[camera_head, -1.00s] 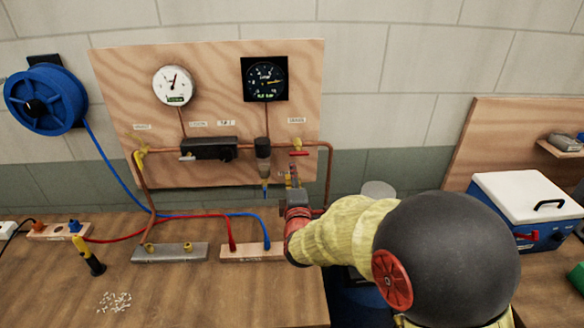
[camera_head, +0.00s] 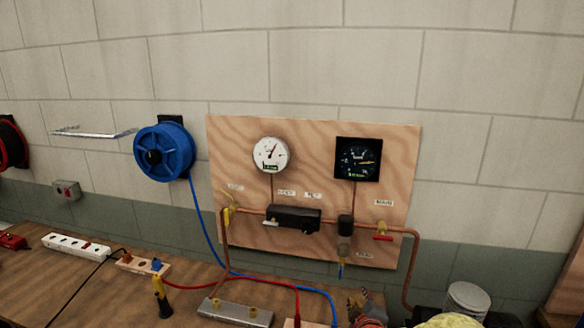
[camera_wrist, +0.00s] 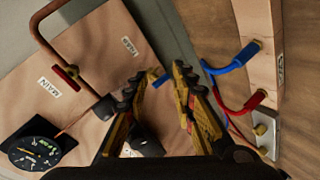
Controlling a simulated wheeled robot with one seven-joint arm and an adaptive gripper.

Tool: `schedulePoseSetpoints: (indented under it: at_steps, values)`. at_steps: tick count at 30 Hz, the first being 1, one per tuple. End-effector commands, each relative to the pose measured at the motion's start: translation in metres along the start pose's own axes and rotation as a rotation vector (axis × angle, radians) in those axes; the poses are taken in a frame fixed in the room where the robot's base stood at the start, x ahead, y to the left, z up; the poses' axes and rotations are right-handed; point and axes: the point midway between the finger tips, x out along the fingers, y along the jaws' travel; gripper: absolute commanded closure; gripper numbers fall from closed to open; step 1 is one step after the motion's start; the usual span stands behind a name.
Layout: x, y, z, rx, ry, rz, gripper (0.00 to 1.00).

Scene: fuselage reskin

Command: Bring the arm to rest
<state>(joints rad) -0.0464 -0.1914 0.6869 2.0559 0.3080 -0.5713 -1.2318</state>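My gripper (camera_wrist: 156,76) is open in the wrist view, its two yellow and black fingers apart. The plywood panel (camera_wrist: 98,45) and a small blue-ended fitting (camera_wrist: 160,80) show between and beyond the fingers; I see nothing clamped. In the head view my gripper (camera_head: 364,302) is at the bottom edge, below the panel (camera_head: 398,150) and right of the blue hose end. My yellow-sleeved arm is mostly cut off by the bottom edge.
The panel carries a white gauge (camera_head: 270,154), a black gauge (camera_head: 358,158), copper pipe and a red-handled valve (camera_head: 383,237). Below are the wooden bench (camera_head: 110,290), a metal block (camera_head: 235,313), hoses and a yellow-black tool (camera_head: 161,297). A grey-lidded container (camera_head: 467,299) stands right.

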Motion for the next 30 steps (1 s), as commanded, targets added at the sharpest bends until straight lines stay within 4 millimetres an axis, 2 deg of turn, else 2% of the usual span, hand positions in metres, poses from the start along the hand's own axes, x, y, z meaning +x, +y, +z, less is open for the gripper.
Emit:
schedulePoseSetpoints:
  at_steps: [3, 6, 8, 13, 18, 24, 27, 30]
  values:
    - [-0.020, -0.036, 0.006, 0.184, -0.057, -0.176, 0.74]
    - [-0.046, -0.059, 0.011, 0.331, -0.131, -0.304, 0.74]
    - [-0.066, -0.069, 0.014, 0.411, -0.183, -0.368, 0.74]
    - [-0.133, -0.085, 0.024, 0.614, -0.360, -0.507, 0.74]
    - [-0.213, -0.085, 0.038, 0.773, -0.553, -0.569, 0.74]
    - [-0.306, -0.066, 0.056, 0.881, -0.700, -0.545, 0.74]
    - [-0.334, -0.051, 0.058, 0.883, -0.682, -0.517, 0.74]
    - [-0.346, -0.033, 0.051, 0.891, -0.615, -0.474, 0.74]
